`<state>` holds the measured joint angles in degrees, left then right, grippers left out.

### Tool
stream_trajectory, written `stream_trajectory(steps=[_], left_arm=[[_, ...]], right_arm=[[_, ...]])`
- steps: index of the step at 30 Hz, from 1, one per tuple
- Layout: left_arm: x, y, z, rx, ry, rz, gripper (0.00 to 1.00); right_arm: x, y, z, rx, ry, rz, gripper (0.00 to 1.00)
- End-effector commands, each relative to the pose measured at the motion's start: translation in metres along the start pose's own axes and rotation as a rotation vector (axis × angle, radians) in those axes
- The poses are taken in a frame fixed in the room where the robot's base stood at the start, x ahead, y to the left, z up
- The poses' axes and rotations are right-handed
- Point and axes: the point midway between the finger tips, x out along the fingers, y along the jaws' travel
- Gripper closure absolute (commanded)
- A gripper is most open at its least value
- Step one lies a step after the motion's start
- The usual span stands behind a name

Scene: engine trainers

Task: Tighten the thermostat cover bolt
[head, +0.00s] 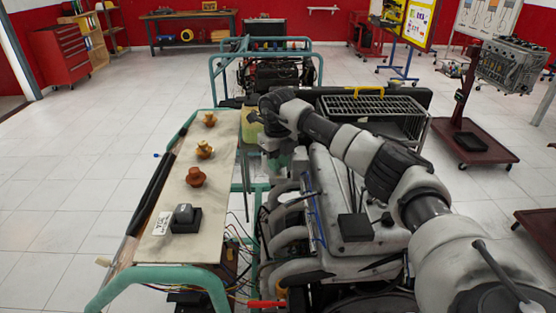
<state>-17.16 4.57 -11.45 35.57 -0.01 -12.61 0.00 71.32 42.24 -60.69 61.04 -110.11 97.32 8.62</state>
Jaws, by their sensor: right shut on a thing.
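My right arm reaches in from the lower right over the engine (345,205). Its gripper (277,165) points down at the engine's far left end, beside the green frame. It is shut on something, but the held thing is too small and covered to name. I cannot make out the thermostat cover or its bolt; my wrist and arm cover part of that end. My left gripper is not in view.
A beige board (165,225) on the green frame (165,275) carries several brass-coloured parts (204,150) and a black box (185,218). A wire rack (372,110) stands behind the engine. A red-handled item (265,304) lies at the front. Floor at left is clear.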

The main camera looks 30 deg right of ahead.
Motion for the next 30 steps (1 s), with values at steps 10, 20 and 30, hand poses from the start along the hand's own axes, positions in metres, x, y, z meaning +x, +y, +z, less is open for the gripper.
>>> stream_trajectory(steps=[10,20,30], left_arm=[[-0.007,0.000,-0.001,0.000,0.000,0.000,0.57],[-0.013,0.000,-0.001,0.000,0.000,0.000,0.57],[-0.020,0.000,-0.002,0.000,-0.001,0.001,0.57]], right_arm=[[-0.003,-0.001,0.000,0.331,-0.003,0.000,1.00],[-0.003,-0.001,0.001,0.644,-0.004,0.001,1.00],[-0.003,-0.001,0.001,0.968,-0.005,0.002,1.00]])
